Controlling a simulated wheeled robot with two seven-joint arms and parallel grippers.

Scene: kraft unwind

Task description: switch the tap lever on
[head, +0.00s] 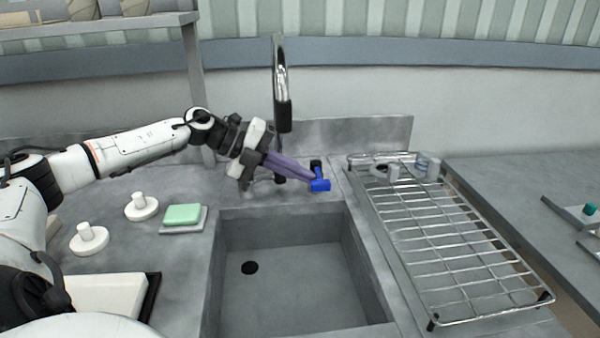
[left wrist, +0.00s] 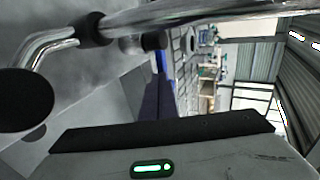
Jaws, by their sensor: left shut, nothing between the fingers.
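The blue tap lever (head: 320,184) stands behind the sink's back right edge, with a black cap above it. The chrome tap (head: 281,70) rises behind the sink with a dark collar. My left gripper (head: 311,178) comes in from the left with its purple fingers shut and empty. Its fingertips are at the left side of the lever; whether they touch it I cannot tell. In the left wrist view the blue lever (left wrist: 161,63) shows just beyond the purple fingers, partly hidden by them. My right gripper is not in view.
The grey sink basin (head: 300,270) is empty. A wire rack (head: 440,240) with cups at its back stands on the right. A green soap (head: 183,214) on a dish and two white knobbed pieces (head: 141,207) lie on the left counter. A shelf (head: 100,25) hangs at upper left.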

